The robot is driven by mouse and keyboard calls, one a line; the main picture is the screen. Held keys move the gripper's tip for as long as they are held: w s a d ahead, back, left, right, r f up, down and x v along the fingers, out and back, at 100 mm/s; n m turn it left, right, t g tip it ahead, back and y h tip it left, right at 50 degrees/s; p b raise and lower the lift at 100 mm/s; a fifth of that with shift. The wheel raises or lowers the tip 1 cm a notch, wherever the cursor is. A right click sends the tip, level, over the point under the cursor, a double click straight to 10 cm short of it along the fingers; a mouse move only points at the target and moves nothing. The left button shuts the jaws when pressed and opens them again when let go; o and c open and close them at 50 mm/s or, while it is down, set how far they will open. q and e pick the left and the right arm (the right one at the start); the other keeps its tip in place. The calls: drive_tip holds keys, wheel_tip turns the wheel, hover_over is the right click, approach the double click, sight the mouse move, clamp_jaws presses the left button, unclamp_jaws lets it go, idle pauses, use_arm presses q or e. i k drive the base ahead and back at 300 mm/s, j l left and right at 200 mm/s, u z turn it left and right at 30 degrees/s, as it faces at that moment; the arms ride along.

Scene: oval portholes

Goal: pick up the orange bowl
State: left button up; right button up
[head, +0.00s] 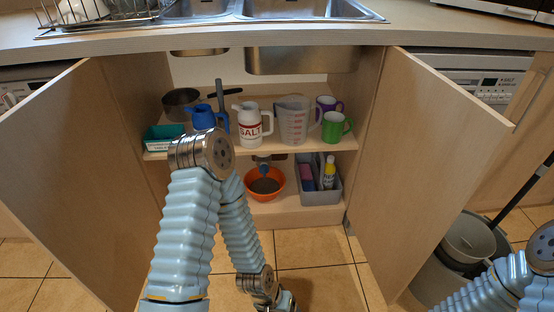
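The orange bowl (279,188) sits on the floor of the open cupboard, below the shelf, and its inside looks dark. A small blue thing shows at its back rim; I cannot tell what it is. My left arm rises in front of the cupboard, bends at the top and comes down to the left of the bowl. Its wrist end is low over the tiled floor, and only a dark part of my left gripper (287,301) shows at the bottom edge, apart from the bowl. My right arm shows at the lower right; its gripper is out of the frame.
A grey bin (320,197) with bottles stands right of the bowl. The shelf (285,147) above holds mugs, a salt jug (249,128), a measuring jug (293,122) and a pan (180,104). Open doors (75,185) (430,165) flank the opening. A bucket (468,238) stands at right.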

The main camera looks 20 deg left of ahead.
sight(267, 189)
drive_tip(key=u, duration=0.9)
drive_tip(key=k, duration=0.15)
drive_tip(key=k+z, duration=0.15)
drive_tip(key=z, duration=0.2)
drive_tip(key=k+l+z, duration=0.1)
drive_tip(key=z, duration=0.25)
drive_tip(key=k+l+z, duration=0.1)
drive_tip(key=k+z, duration=0.25)
drive_tip(key=i+j+z, duration=0.1)
drive_tip(key=j, duration=0.2)
drive_tip(key=i+j+z, duration=0.15)
drive_tip(key=j, duration=0.2)
drive_tip(key=i+j+z, duration=0.1)
drive_tip(key=j, duration=0.25)
drive_tip(key=i+j+z, duration=0.15)
drive_tip(key=j, duration=0.2)
drive_tip(key=i+j+z, duration=0.1)
drive_tip(key=j, duration=0.3)
drive_tip(key=i+j, duration=0.1)
drive_tip(key=j, duration=0.2)
drive_tip(key=i+j, duration=0.1)
drive_tip(key=j, duration=0.2)
